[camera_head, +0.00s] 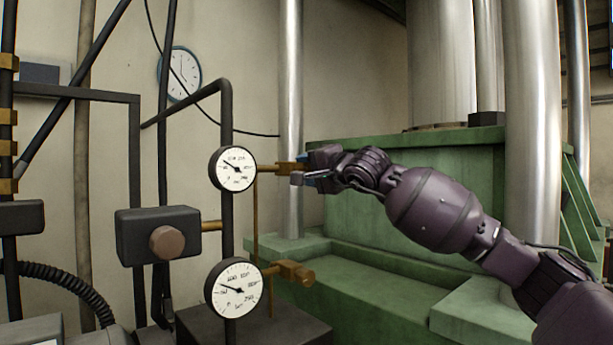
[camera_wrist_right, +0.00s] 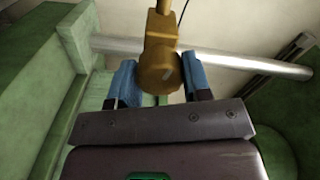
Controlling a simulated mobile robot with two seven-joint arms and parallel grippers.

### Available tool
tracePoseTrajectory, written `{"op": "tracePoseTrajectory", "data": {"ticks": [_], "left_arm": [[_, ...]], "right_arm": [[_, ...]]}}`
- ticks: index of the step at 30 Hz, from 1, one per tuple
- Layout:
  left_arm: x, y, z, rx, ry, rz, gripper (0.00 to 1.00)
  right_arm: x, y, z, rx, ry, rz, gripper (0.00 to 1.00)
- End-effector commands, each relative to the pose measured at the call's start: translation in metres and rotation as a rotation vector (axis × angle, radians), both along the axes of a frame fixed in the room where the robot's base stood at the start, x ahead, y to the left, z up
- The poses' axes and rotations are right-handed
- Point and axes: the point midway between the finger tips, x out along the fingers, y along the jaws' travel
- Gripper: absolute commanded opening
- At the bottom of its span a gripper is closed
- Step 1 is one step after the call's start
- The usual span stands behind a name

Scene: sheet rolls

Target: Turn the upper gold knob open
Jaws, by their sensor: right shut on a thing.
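The upper gold knob (camera_head: 288,168) sticks out to the right of the upper gauge (camera_head: 232,168) on a gold stem. My right gripper (camera_head: 303,172) is at the knob's outer end, its fingers shut on it. In the right wrist view the gold knob (camera_wrist_right: 158,72) sits between the two blue-padded fingers of my gripper (camera_wrist_right: 160,82). In that view a thin gap shows beside the left finger. The lower gold knob (camera_head: 292,272) sticks out to the right of the lower gauge (camera_head: 235,288), with nothing touching it. My left gripper is not in view.
A black box with a round brown button (camera_head: 166,242) is left of the gauges. Dark pipes (camera_head: 133,180) run up the left side. A green machine base (camera_head: 415,185) with silver columns (camera_head: 533,110) stands behind my right arm. A clock (camera_head: 182,73) hangs on the wall.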

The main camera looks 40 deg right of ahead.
Motion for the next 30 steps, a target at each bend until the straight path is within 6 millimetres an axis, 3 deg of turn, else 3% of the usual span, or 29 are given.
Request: {"op": "tracePoseTrajectory", "data": {"ticks": [13,30], "left_arm": [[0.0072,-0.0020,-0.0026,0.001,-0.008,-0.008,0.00],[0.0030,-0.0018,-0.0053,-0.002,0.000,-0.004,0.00]], "right_arm": [[0.0009,0.0007,-0.0031,-0.269,-0.015,0.001,0.21],[0.0005,0.0011,-0.0023,-0.325,-0.021,0.003,0.21]]}}
